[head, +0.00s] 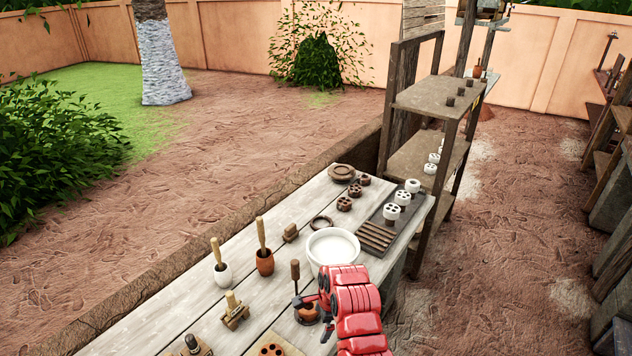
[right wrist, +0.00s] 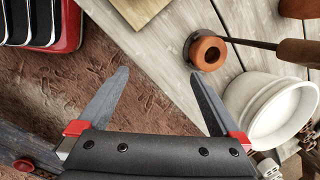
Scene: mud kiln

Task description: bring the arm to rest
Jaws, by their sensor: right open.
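My right arm (head: 357,310) is red and reaches over the front edge of the wooden table (head: 205,305). My right gripper (right wrist: 159,75) is open in the right wrist view, with nothing between its two grey fingers. In that view an orange-brown clay piece with a round hole (right wrist: 207,52) lies on the planks beyond the right fingertip, apart from it. A white bowl (right wrist: 240,97) stands to the right of that finger. In the head view, the gripper's fingers are small and partly hidden by the arm beside the clay piece (head: 308,315). My left gripper is not in view.
The white bowl (head: 333,262) is just behind my right arm. A shelf (head: 425,97) rises beyond the table. Bare ground lies to the right.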

